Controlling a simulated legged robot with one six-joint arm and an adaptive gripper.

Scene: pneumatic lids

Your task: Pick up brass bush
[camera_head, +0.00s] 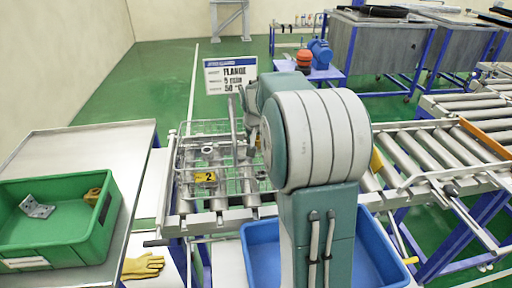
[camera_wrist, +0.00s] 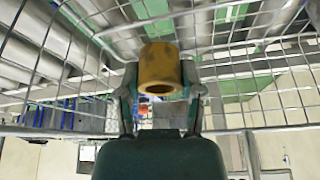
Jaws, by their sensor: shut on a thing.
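In the wrist view the brass bush (camera_wrist: 160,68), a short yellow-brown hollow cylinder, sits between the two fingers of my gripper (camera_wrist: 160,82), which is shut on it. Wire mesh of the basket spreads around and behind the bush in that view. In the head view the wire basket (camera_head: 185,150) stands on the roller conveyor, with grey metal parts and a yellow tag marked 2 (camera_head: 205,177) in it. My arm reaches to the basket's right side there and hides much of it, and I cannot make out the bush.
A green bin (camera_head: 50,247) with a grey bracket (camera_head: 37,206) and a brass-coloured piece (camera_head: 93,196) is on the left table. A blue bin (camera_head: 262,258) is below the conveyor, partly behind my arm. A sign (camera_head: 230,75) stands behind the basket. A yellow glove (camera_head: 143,266) lies at front left.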

